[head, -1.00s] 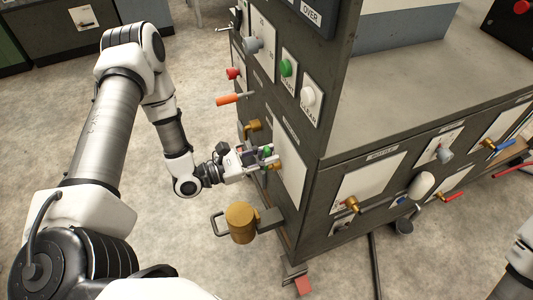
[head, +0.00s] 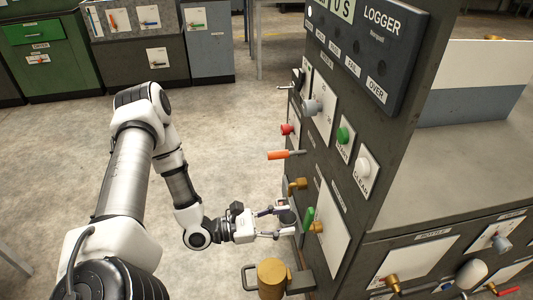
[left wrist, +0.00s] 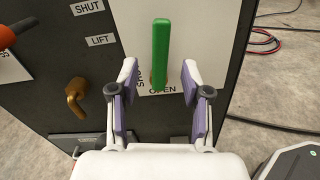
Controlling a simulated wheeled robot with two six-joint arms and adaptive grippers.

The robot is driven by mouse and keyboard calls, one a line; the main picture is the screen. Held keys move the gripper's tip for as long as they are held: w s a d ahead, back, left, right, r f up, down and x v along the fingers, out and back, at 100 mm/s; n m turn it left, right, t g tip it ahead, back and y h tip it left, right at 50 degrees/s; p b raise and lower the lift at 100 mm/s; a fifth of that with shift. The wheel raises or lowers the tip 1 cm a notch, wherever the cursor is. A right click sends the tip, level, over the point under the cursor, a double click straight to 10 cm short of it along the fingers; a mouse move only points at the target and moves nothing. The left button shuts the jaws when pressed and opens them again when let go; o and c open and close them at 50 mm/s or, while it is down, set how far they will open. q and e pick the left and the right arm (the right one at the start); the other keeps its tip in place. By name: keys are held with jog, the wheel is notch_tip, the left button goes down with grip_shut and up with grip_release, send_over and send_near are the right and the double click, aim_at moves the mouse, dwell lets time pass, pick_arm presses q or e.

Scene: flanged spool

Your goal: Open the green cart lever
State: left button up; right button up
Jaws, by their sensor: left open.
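The green lever (head: 308,218) sits on a brass pivot on a white plate on the dark cabinet's side. In the left wrist view the green lever (left wrist: 161,50) stands upright, with an OPEN label (left wrist: 162,91) by its lower end and a sideways SHUT label to its left. My left gripper (head: 289,221) is open and empty, just left of the lever in the head view. In the left wrist view its fingers (left wrist: 160,80) frame the lever on both sides, with gaps. My right gripper is not in view.
An orange-handled lever (head: 279,155), a red knob (head: 288,129) and a brass handle (head: 297,185) project from the cabinet above. A brass cylinder (head: 271,276) with a handle sits below my gripper. Open floor (head: 60,160) lies to the left.

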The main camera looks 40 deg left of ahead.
pick_arm(q)
jog(key=v, duration=0.5)
dwell(0.6)
